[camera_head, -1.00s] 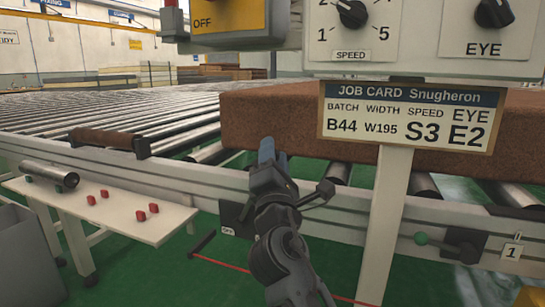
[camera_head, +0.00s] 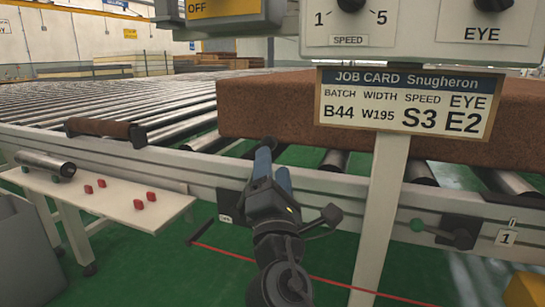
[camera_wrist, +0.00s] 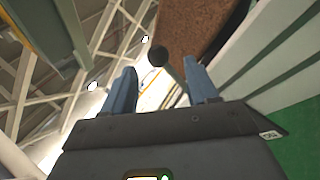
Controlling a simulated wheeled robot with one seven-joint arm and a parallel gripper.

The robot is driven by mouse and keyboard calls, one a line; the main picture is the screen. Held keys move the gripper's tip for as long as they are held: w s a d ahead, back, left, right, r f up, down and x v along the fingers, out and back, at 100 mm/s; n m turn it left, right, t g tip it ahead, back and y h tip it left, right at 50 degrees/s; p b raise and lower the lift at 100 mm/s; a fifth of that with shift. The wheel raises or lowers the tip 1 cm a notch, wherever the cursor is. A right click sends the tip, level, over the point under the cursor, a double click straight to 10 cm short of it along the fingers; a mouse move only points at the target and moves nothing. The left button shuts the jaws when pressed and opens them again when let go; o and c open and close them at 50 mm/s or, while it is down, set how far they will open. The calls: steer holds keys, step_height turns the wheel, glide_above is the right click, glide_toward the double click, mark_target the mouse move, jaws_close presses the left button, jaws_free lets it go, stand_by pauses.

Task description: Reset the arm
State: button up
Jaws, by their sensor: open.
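My gripper (camera_head: 270,165) stands in front of the conveyor's side rail in the head view, its blue fingers pointing up. In the wrist view my gripper (camera_wrist: 163,90) shows its two blue fingers apart with nothing between them. A dark round knob (camera_wrist: 158,56) shows beyond the fingers there. My arm rises from the bottom of the head view, apart from the brown mattress (camera_head: 290,100) on the rollers. The wrist view looks up toward the roof beams.
A job card (camera_head: 405,102) on a post stands right of my gripper, below a control panel (camera_head: 420,25). The roller conveyor (camera_head: 120,95) runs behind. A white side table (camera_head: 110,205) with several red pieces is at left. A lever with a green knob (camera_head: 417,225) is at right.

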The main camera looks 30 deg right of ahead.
steer(key=shift+s+a+f, duration=0.15)
steer(key=shift+s+a, duration=0.05)
steer(key=shift+s, duration=0.1)
steer(key=shift+f, duration=0.1)
steer(key=s+a+f+m+g+y, duration=0.1)
steer(key=s+a+f+y, duration=0.1)
steer(key=s+f+y, duration=0.5)
steer(key=s+a+f+m+g+y, duration=0.1)
steer(key=s+f+m, duration=0.1)
steer(key=s+f, duration=0.65)
steer(key=s+a+f+m+g+y, duration=0.15)
steer(key=s+f+m, duration=0.3)
steer(key=s, duration=0.45)
steer(key=s+a+f+m+g+y, duration=0.1)
steer(key=s+a+f+m+y, duration=0.15)
steer(key=s+m, duration=0.45)
steer(key=s+d+r+m, duration=0.1)
steer(key=s+r+m, duration=0.25)
steer(key=s, duration=0.65)
step_height(320, 180, up, 28)
steer(key=p, duration=2.8)
steer(key=shift+r+p, duration=0.2)
steer(key=shift+p, duration=0.15)
steer(key=shift+g, duration=0.25)
